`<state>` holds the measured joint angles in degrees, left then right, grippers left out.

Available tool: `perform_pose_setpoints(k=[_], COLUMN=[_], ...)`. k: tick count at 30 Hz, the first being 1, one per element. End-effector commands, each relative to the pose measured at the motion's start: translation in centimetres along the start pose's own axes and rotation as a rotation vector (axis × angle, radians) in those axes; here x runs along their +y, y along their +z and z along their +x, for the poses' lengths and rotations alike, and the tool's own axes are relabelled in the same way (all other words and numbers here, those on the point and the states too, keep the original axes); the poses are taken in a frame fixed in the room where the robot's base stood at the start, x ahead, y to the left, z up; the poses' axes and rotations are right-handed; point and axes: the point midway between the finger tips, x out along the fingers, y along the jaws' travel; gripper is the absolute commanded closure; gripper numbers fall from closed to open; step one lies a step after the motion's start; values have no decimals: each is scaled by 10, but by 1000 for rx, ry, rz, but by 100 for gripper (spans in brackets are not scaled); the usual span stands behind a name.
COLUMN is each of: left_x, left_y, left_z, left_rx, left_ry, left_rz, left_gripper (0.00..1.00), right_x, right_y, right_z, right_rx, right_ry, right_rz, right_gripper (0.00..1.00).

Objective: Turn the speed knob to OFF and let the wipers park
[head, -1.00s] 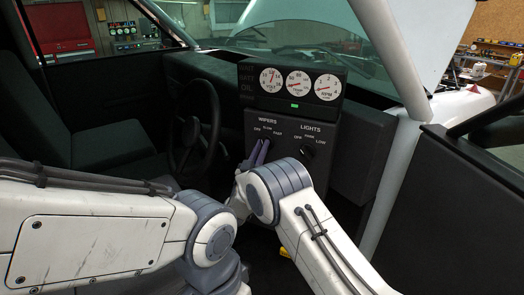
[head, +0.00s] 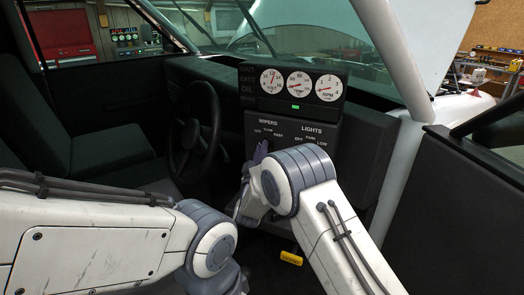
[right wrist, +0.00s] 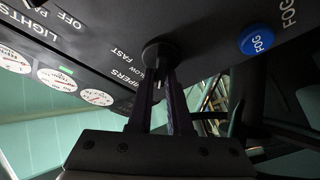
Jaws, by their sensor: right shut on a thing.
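The black wiper speed knob (right wrist: 157,52) shows in the right wrist view, on the dark panel beside the words SLOW and FAST. My right gripper (right wrist: 160,75) is shut on it, one finger on each side. The knob's setting cannot be read with certainty. In the head view my right gripper (head: 262,150) is at the WIPERS side of the control panel (head: 292,124), and its purple fingers hide the knob. Dark wiper arms (head: 256,27) stand slanted up across the windshield. My left arm enters at lower left; its gripper is not in view.
A gauge cluster (head: 296,84) with a small green display sits above the panel. The steering wheel (head: 186,145) is left of it. A yellow tag (head: 291,258) hangs low beside my right arm.

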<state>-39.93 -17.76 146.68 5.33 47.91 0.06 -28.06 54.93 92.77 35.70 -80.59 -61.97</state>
Motion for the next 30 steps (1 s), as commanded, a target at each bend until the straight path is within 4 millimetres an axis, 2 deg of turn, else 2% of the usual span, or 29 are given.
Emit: perform_pose_setpoints(k=[10, 11, 12, 13, 23, 26, 30], left_x=[0, 0, 0, 0, 0, 0, -1], left_y=[0, 0, 0, 0, 0, 0, 1], left_z=[0, 0, 0, 0, 1, 6, 18], left_rx=[0, 0, 0, 0, 0, 0, 0], left_ry=[0, 0, 0, 0, 0, 0, 0], left_rz=[0, 0, 0, 0, 0, 0, 1], left_gripper=[50, 50, 50, 50, 50, 50, 50], right_x=[-1, -1, -1, -1, -1, -2, -4], right_y=[-1, -1, -1, -1, 0, 1, 2], right_z=[0, 0, 0, 0, -2, -10, -35], right_rx=[2, 2, 2, 2, 1, 2, 2], right_ry=[-4, -4, -3, -3, -2, -3, -6], right_rz=[-4, -4, -4, -4, -3, -3, -2], right_gripper=[100, 75, 60, 52, 52, 52, 52])
